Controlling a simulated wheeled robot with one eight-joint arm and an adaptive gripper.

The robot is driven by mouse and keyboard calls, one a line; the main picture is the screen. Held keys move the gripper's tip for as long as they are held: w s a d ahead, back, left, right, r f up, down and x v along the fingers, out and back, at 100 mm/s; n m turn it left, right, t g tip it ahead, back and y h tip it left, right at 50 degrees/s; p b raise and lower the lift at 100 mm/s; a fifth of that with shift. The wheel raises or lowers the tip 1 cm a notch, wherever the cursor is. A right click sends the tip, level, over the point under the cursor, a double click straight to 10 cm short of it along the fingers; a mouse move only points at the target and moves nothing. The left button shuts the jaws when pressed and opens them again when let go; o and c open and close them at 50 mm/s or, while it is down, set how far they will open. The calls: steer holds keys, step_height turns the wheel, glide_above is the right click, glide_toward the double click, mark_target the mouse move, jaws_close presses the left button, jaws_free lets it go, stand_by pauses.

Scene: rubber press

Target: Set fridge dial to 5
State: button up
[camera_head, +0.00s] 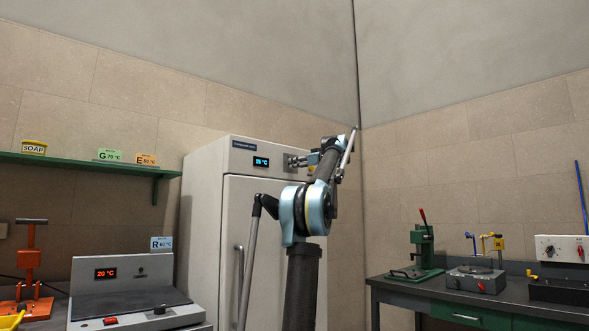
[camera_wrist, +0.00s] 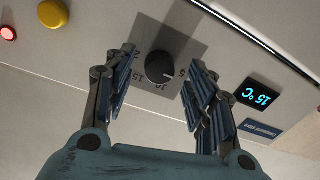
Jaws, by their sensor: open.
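The fridge (camera_head: 215,200) is tall and pale and stands in the corner behind my arm. Its dial (camera_wrist: 160,67) is a round black knob on a grey plate with numbers around it, among them a 5 on the right side in the wrist view. The fridge display (camera_wrist: 259,97) appears upside down in the wrist view and reads 15 °C. My gripper (camera_wrist: 163,60) is open, with one finger on each side of the dial and a gap visible on both sides. In the head view my gripper (camera_head: 302,160) is at the fridge's upper panel and hides the dial.
A yellow button (camera_wrist: 53,14) and a red lamp (camera_wrist: 8,33) sit on the same panel. The fridge door handle (camera_head: 239,285) is below. A hotplate device (camera_head: 125,285) stands at left under a green shelf (camera_head: 90,165). A workbench (camera_head: 480,301) with tools stands at right.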

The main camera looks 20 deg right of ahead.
steer(key=v, duration=1)
steer(key=shift+a, duration=0.1)
